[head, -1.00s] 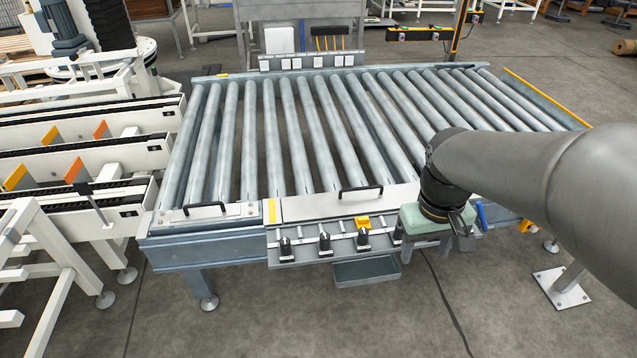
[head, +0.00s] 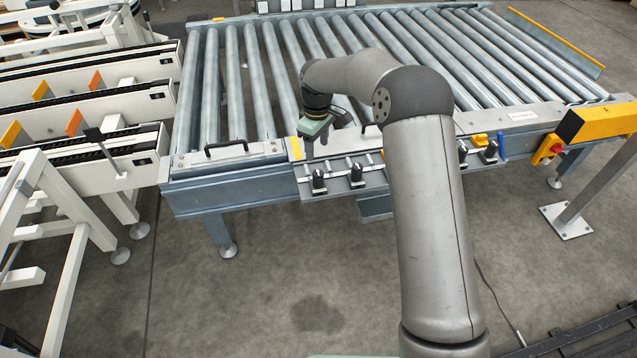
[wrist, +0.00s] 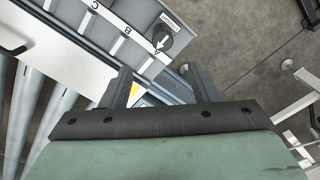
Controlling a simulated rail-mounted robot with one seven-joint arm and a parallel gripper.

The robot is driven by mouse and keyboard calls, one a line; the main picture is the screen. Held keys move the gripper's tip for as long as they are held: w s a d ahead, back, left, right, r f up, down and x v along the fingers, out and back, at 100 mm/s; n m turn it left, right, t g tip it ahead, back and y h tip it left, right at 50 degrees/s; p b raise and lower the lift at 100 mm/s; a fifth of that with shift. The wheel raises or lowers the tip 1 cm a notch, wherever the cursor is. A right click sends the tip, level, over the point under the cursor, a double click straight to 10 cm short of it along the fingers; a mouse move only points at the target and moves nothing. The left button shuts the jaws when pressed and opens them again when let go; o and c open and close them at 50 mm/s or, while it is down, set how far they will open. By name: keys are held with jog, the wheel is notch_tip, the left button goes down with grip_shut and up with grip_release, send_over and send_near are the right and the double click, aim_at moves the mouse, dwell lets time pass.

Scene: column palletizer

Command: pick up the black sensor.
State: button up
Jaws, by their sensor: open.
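Several black sensors stand upright in a row on the grey shelf along the conveyor's front edge. The leftmost black sensor (head: 318,182) is just below and in front of my gripper (head: 316,146) in the head view. Another black sensor (head: 357,177) stands to its right, and two more stand beyond my arm. In the wrist view one black sensor (wrist: 160,38), round with a white arrow on top, sits by the letter A. My gripper is open there, its two fingers (wrist: 164,78) apart and empty, with the sensor beyond the tips. Part of the row is hidden behind my arm.
The roller conveyor (head: 240,95) lies behind the shelf, with a black handle (head: 226,146) to the left. A yellow block (head: 480,140) sits on the shelf at right. A yellow post box (head: 600,122) with a red button stands further right. Open floor lies in front.

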send_over(318, 173)
jog(key=f, duration=0.5)
jog(key=shift+w+a+f, duration=0.2)
jog(key=shift+w+f, duration=0.1)
jog(key=shift+w, duration=0.05)
jog(key=shift+s+d+f, duration=0.1)
jog(key=shift+s+f, duration=0.05)
jog(key=shift+f, duration=1.25)
jog(key=shift+s+d+f, duration=0.1)
jog(key=shift+s+f, duration=0.05)
jog(key=shift+f, duration=1.2)
jog(key=c, duration=1.1)
